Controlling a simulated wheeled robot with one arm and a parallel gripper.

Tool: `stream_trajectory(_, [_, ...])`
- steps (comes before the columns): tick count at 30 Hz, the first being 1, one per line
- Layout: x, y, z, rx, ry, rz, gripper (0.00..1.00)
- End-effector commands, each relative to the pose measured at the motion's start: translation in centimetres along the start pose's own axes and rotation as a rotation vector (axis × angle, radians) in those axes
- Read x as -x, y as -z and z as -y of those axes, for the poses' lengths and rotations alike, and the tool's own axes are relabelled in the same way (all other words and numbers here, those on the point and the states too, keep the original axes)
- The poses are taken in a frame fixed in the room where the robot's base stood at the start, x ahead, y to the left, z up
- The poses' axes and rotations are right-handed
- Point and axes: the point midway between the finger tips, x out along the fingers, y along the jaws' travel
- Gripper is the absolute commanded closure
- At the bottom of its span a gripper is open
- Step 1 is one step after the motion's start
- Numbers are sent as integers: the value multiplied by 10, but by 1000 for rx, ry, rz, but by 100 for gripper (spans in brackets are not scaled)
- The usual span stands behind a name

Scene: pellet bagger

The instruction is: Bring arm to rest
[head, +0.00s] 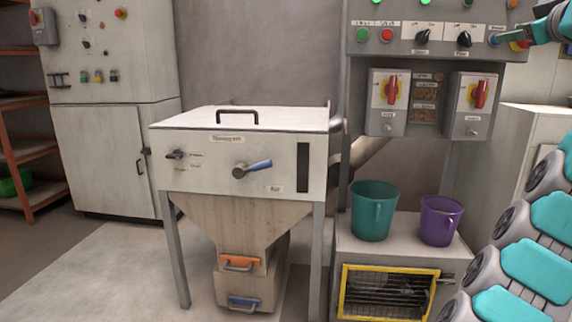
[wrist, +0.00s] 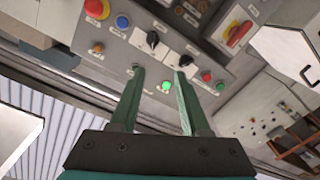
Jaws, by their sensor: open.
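My gripper shows in the wrist view (wrist: 158,72) with its two green fingers spread apart and nothing between them. It is in front of a grey control panel (wrist: 112,62). Past the fingertips are a lit green button (wrist: 166,86) and two black knobs (wrist: 152,40). Whether the fingers touch the panel cannot be told. In the head view the end of my teal arm reaches in at the top right, by the panel's right end, partly covering a red and yellow button (head: 518,43). My fingertips are hard to make out there.
Below the panel are two red-handled switch boxes (head: 388,102). A teal bucket (head: 373,210) and a purple bucket (head: 441,220) stand on a ledge above a yellow-framed grille (head: 345,290). A white hopper machine (head: 240,165) stands left of them. The floor at front left is clear.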

Motion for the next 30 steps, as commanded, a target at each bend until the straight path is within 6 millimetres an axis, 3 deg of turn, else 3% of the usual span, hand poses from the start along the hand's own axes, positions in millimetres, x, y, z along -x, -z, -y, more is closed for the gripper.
stream_trajectory(8, [-17,-1,21,-91,89,31,54])
stream_trajectory(14, [-33,-2,53,-180,186,78,54])
stream_trajectory(22, [-50,-7,144,-328,388,218,54])
stream_trajectory(30, [-33,-25,255,-408,562,417,54])
